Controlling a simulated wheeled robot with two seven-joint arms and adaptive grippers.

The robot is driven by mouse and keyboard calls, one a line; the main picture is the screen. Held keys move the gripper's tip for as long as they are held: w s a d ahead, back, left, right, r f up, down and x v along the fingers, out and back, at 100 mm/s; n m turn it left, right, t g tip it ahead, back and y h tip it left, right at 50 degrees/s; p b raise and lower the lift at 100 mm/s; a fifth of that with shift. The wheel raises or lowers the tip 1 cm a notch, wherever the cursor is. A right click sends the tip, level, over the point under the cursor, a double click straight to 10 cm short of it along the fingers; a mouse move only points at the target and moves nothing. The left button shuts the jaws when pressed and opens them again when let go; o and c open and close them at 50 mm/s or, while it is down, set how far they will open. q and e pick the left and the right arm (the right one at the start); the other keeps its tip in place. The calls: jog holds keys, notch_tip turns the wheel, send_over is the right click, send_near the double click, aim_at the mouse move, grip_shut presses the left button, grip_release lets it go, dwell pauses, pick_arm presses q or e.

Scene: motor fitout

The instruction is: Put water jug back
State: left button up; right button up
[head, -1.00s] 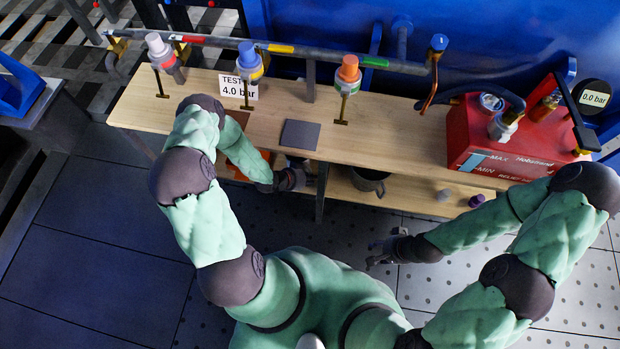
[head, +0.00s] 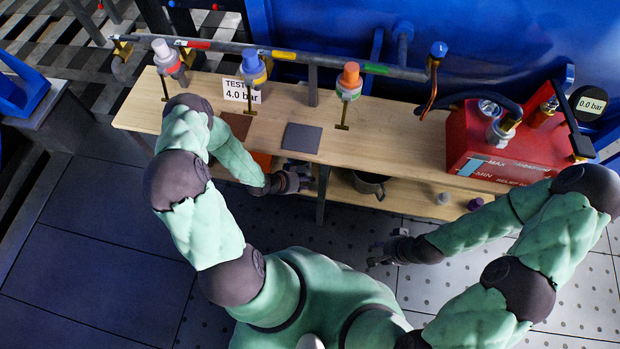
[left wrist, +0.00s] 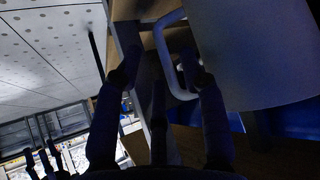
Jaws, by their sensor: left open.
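The water jug, a dark grey round vessel (head: 369,185), stands on the lower shelf under the bench top, partly hidden by the top's front edge. In the left wrist view a large grey cylinder (left wrist: 255,50), which looks like the jug, fills the upper right, with its loop handle (left wrist: 163,45) on the left side. My left gripper (head: 303,178) is open, at the shelf just left of the jug. In the left wrist view its fingertips (left wrist: 158,75) are spread, with the handle between and beyond them; contact is unclear. My right gripper (head: 374,254) appears open and empty, over the floor.
The wooden bench top (head: 400,135) carries a grey pad (head: 302,137), a brown pad (head: 236,124), a test sign (head: 240,91) and a red tank (head: 500,145). A shelf post (head: 321,195) stands between my left gripper and the jug. Small caps (head: 475,203) sit on the lower shelf's right.

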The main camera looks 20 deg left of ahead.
pick_arm(q)
jog(key=p+v, duration=0.2)
jog(key=v, duration=0.5)
jog(key=s+d+r+n+g, duration=0.2)
jog(key=s+d+n+g, duration=0.1)
jog(key=d, duration=0.5)
jog(key=s+d+r+n+g, duration=0.2)
jog(key=s+d+n+g, duration=0.2)
jog(key=s+d, duration=0.3)
jog(key=shift+d+n+y, duration=0.4)
jog(key=shift+d+n, duration=0.4)
jog(key=shift+n, duration=0.1)
